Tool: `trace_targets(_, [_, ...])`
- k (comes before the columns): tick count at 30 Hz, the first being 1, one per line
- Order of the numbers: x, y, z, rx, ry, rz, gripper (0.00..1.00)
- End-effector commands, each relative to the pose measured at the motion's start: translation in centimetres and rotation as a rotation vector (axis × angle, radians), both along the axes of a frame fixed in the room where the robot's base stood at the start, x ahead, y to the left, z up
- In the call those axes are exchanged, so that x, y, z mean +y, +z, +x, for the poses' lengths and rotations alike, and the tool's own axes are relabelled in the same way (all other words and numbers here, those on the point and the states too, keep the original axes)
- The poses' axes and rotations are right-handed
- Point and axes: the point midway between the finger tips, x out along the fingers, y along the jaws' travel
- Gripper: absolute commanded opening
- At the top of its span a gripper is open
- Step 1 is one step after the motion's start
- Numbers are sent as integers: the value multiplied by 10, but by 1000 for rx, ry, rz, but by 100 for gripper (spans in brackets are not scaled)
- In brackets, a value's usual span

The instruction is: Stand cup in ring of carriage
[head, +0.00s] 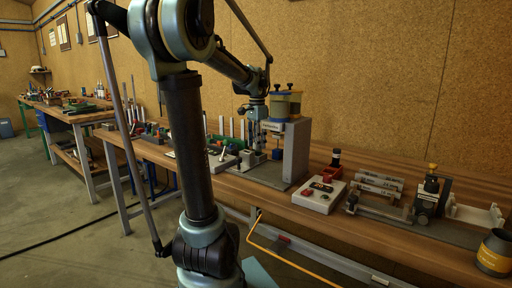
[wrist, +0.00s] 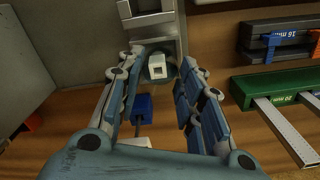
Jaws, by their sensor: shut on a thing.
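In the wrist view the two blue-padded fingers of my gripper (wrist: 156,78) are closed in on a round, greenish, see-through thing (wrist: 171,63) between their tips. It looks like a glass cup seen from above, but its outline is partly hidden by the fingers. A white block with a square hole (wrist: 157,66) shows within or behind it; I cannot tell which. A grey metal fixture (wrist: 155,25) stands just beyond the fingertips. I cannot make out a carriage ring with certainty. In the head view my arm reaches to the grey bench machine (head: 296,150), and my gripper is hard to separate from it.
A blue block (wrist: 143,107) lies below the fingers. In the head view a white control box (head: 319,196), a rail fixture (head: 380,205) and a dark yellow-marked pot (head: 495,254) stand to the right.

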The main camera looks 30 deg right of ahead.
Motion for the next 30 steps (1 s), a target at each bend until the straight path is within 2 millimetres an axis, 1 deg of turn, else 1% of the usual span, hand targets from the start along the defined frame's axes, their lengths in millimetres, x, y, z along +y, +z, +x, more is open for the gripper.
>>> trace_targets(1, [0,-7,0,0,0,0,8])
trace_targets(4, [0,-17,0,0,0,0,8])
trace_targets(15, [0,-20,0,0,0,0,8])
trace_targets(16, [0,-20,0,0,0,0,41])
trace_targets(18, [0,-20,0,0,0,0,54])
trace_targets(30, [0,-17,0,0,0,0,54])
